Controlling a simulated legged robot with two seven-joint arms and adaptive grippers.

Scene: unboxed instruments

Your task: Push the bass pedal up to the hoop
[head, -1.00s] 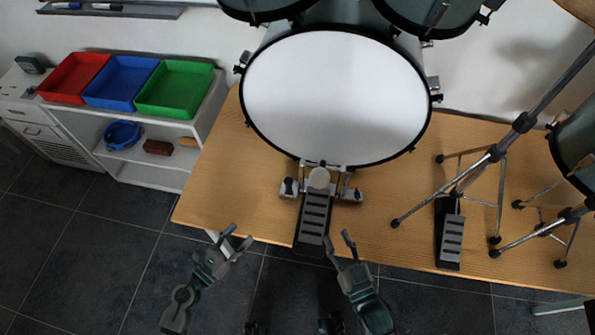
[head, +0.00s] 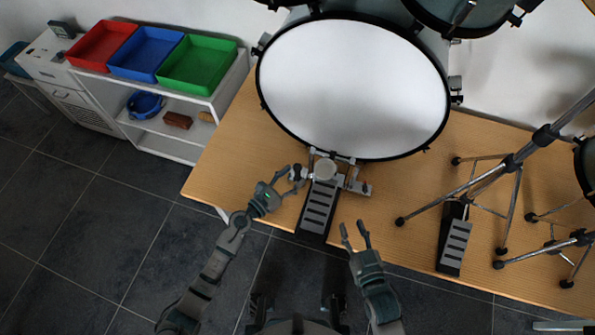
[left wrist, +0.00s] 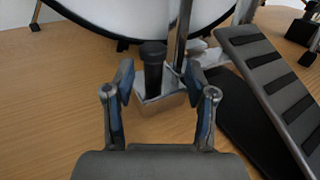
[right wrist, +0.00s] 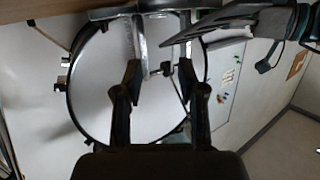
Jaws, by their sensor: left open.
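My left gripper (head: 296,177) is open at the pedal frame's left end. In the left wrist view its fingers (left wrist: 160,80) straddle the near side of a metal block with a black knob (left wrist: 152,62). My right gripper (head: 353,228) is open and empty, right of the footboard.
A second pedal (head: 455,240) and chrome stand legs (head: 480,178) occupy the right of the platform (head: 400,245). A white shelf (head: 165,132) with red, blue and green trays stands at the left. Dark floor tiles lie in front.

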